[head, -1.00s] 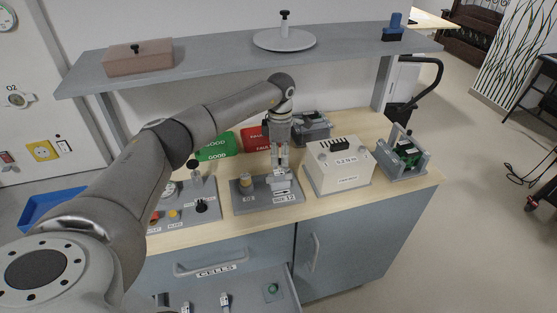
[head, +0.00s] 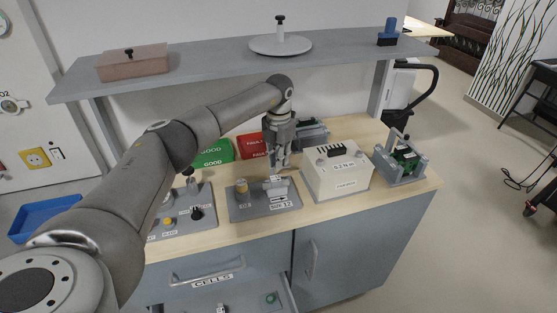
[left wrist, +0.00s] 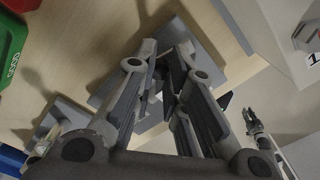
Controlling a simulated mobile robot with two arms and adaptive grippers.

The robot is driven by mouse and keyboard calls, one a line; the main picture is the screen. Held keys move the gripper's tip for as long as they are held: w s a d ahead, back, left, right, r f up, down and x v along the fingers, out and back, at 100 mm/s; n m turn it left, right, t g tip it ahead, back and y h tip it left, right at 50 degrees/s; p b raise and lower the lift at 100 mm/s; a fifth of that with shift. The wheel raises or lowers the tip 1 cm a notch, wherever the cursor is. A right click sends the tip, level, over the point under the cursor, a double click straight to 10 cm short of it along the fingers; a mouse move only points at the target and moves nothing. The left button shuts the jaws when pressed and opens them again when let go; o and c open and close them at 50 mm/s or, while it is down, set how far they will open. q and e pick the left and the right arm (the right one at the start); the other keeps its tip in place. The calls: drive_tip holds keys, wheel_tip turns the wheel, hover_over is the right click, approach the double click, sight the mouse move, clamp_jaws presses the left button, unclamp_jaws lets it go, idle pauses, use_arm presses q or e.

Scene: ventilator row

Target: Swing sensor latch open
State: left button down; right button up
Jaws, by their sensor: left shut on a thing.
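The sensor fixture is a grey plate (head: 245,211) on the bench, with a brass-coloured cylinder (head: 241,187) at its left and a pale grey latch block (head: 275,187) at its right, above a small printed label. My left gripper (head: 279,165) points down at the latch end of the plate. Its fingers are shut on a small part there, seemingly the latch. In the left wrist view the fingers (left wrist: 166,80) close together over the grey fixture, and they hide most of what is between them.
A knob panel (head: 181,225) is at left. Green (head: 213,153) and red (head: 249,146) bins stand behind. A shelf (head: 215,62) hangs above. The drawer below is open.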

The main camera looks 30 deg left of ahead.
use_arm(q)
drive_tip(key=shift+w+a+n, duration=0.1)
drive_tip(key=shift+n, duration=0.5)
drive_tip(key=c, duration=1.4)
unclamp_jaws()
wheel_tip(320, 180, up, 8)
drive_tip(key=shift+f, duration=0.2)
